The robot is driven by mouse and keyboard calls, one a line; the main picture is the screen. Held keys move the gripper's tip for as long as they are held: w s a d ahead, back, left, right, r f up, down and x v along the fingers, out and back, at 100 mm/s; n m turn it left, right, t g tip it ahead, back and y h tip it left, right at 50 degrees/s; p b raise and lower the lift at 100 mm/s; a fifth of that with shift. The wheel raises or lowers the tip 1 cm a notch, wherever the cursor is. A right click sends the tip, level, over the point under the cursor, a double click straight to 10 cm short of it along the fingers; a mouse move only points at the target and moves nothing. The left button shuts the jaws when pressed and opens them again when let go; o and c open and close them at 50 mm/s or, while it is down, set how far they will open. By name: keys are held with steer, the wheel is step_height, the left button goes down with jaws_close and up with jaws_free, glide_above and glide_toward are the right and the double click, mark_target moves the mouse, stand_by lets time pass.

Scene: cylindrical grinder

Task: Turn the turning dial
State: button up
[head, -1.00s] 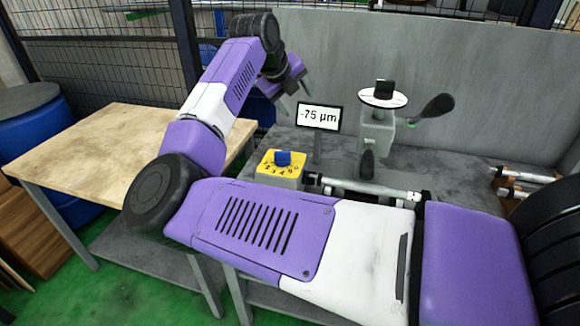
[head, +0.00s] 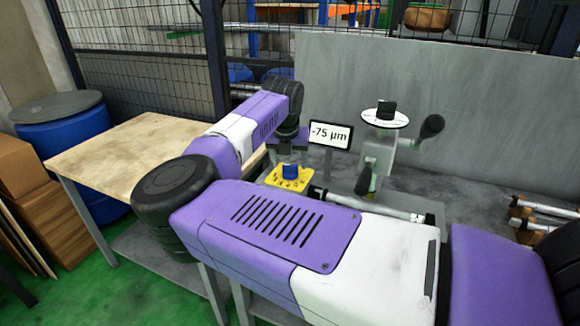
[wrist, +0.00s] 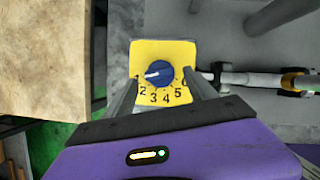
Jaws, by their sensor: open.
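The turning dial is a blue knob (wrist: 159,74) on a yellow box (wrist: 176,50) with black numbers, of which 1 to 6 show in the wrist view. Its white pointer mark points left, near 1. In the head view the blue knob (head: 290,171) and the yellow box (head: 283,184) stand at the left of the grey machine table. My gripper (wrist: 160,88) is open, with one finger on each side of the knob. It points down over the box. I cannot tell whether the fingers touch the knob.
A display (head: 331,134) behind the box reads -75 µm. A grinder head with a white disc (head: 385,118) and black handles stands to the right. A metal shaft (head: 375,205) lies right of the box. A wooden table (head: 110,160) is at left.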

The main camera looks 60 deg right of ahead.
mark_target(290, 166)
steer(key=shift+x, duration=1.7)
steer(key=c, duration=1.3)
